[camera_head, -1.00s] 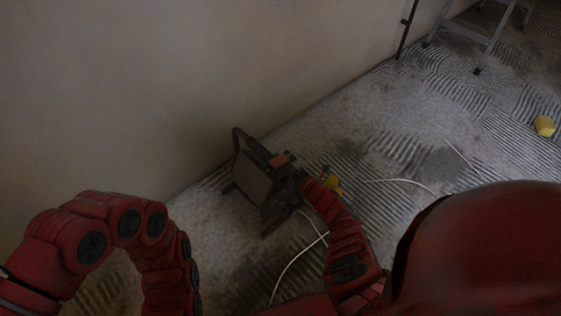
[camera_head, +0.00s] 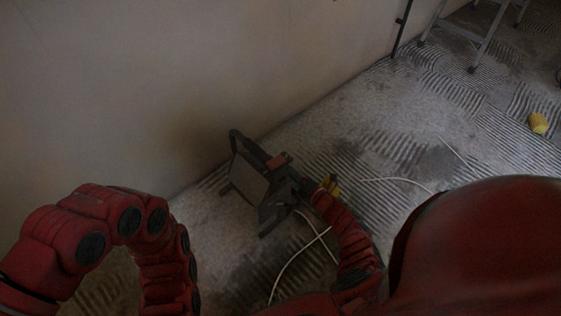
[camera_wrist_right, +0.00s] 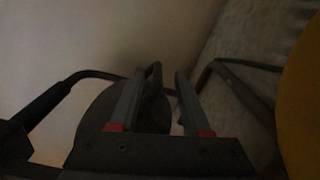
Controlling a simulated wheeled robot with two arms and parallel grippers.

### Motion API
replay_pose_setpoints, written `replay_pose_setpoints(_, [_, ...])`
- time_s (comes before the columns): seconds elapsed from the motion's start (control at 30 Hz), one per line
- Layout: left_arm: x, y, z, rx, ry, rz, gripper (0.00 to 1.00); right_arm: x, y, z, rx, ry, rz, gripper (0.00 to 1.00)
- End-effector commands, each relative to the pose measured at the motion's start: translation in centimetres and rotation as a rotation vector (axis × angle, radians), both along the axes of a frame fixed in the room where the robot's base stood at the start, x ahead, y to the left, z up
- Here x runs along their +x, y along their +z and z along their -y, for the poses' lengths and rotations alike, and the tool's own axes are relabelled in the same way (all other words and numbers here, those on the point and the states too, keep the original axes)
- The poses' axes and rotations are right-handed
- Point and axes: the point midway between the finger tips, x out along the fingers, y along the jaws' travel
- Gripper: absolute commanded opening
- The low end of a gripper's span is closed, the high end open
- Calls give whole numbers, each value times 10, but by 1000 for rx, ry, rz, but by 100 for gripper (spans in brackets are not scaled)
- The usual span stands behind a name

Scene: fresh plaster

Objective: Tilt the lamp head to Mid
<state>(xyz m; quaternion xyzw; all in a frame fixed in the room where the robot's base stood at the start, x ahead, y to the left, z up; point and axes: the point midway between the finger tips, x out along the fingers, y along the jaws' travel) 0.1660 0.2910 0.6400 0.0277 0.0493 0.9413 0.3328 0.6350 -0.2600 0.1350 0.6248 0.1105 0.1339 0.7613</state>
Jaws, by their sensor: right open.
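The work lamp (camera_head: 250,180) stands on the floor close to the wall, with a dark flat head and a curved handle at its upper left. My right gripper (camera_wrist_right: 160,75) is open in the right wrist view. A dark disc-like part and a thin dark bar show behind and between its fingers; I cannot tell whether they touch. In the head view my right arm reaches the lamp's right side, where the dark gripper and dark lamp parts are hard to tell apart. The lamp's tilt is hard to read. My left arm curls at lower left, its gripper out of view.
A white cable (camera_head: 298,262) runs over the floor near the lamp. A yellow object (camera_head: 538,123) lies at the right. A stepladder (camera_head: 484,45) stands at the upper right. The ridged floor between lamp and ladder is mostly clear.

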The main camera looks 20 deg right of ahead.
Motion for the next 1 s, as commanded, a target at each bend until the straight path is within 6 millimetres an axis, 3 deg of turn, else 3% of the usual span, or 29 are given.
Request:
replay_pose_setpoints(0.2, [3,8,-1,0,-39,45,82,-56,-1,20,-2,-1,-5,47])
replay_pose_setpoints(0.43, [4,9,-2,0,-53,59,82,-100,0,35,1,1,-1,47])
replay_pose_setpoints(0.63, [5,10,-1,3,-50,54,82,-116,0,43,1,-1,-1,47])
replay_pose_setpoints(1.0, [4,10,-1,4,-49,53,82,-118,0,43,0,0,1,47])
